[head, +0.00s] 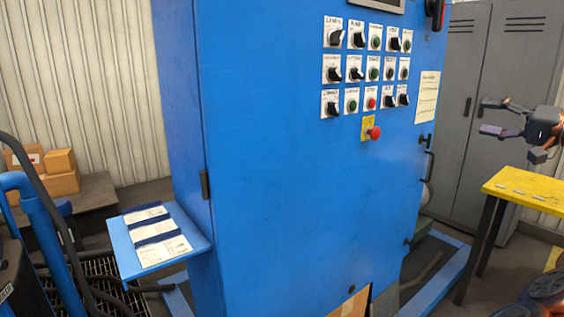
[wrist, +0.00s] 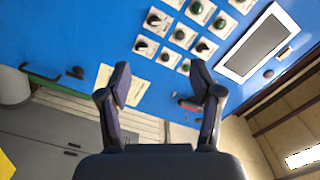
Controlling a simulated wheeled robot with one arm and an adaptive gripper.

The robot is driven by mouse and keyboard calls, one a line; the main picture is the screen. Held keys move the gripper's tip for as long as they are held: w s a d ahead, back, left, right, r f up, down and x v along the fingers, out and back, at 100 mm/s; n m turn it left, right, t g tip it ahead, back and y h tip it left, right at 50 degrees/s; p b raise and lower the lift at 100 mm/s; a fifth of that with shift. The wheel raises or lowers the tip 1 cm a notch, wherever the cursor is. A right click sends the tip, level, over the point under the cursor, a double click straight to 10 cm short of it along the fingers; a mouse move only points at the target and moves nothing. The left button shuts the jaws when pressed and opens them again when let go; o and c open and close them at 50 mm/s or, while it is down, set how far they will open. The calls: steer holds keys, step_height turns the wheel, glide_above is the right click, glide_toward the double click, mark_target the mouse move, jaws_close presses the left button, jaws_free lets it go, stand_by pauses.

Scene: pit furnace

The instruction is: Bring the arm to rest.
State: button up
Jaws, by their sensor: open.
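My gripper (head: 486,117) is at the right edge of the head view, held in the air in front of grey lockers and above a yellow table. Its two fingers are apart with nothing between them. In the wrist view my gripper (wrist: 164,88) also shows open and empty, its fingers pointing toward the blue control cabinet (wrist: 90,35). In the head view the cabinet (head: 300,190) fills the middle, to the left of my gripper, with a gap between them. Most of my arm is outside the head view.
The cabinet carries rows of knobs and buttons, a red emergency button (head: 374,132) and a paper sheet (head: 427,97). The yellow table (head: 530,187) stands below my gripper, grey lockers (head: 480,60) behind. A blue shelf with papers (head: 130,262) juts out at left, near cardboard boxes (head: 60,161).

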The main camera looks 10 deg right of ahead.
steer(key=w+a+n+g+y+p, duration=0.1)
steer(key=w+a+g, duration=0.15)
steer(key=a, duration=0.75)
steer(key=w+a+n+g+y+p, duration=0.1)
steer(key=a+g+y+p, duration=0.15)
steer(key=a, duration=0.85)
steer(key=s+a+f+n+g+h+p, duration=0.1)
steer(key=s+a+f+g+h, duration=0.2)
steer(key=a, duration=0.6)
steer(key=s+a+f+n+g+p, duration=0.1)
steer(key=s+a+f+g, duration=0.4)
steer(key=a, duration=0.4)
steer(key=s+a+f+n+g+h+p, duration=0.1)
steer(key=s+a+f+h, duration=0.1)
steer(key=s+f, duration=0.4)
steer(key=s+a+f+g+h+p, duration=0.15)
steer(key=s+f, duration=0.25)
steer(key=s, duration=0.4)
steer(key=s+d+f+h+p, duration=0.1)
steer(key=s+d+f+h, duration=0.2)
steer(key=s, duration=0.5)
steer(key=s+d+f+g+h+p, duration=0.1)
steer(key=s+d+f+h+p, duration=0.1)
steer(key=s+f, duration=0.5)
steer(key=s+d+h, duration=0.1)
steer(key=s+d, duration=0.1)
steer(key=shift+s+d+h, duration=0.15)
steer(key=shift+d+h, duration=0.15)
steer(key=shift+d, duration=0.1)
steer(key=shift+g, duration=0.25)
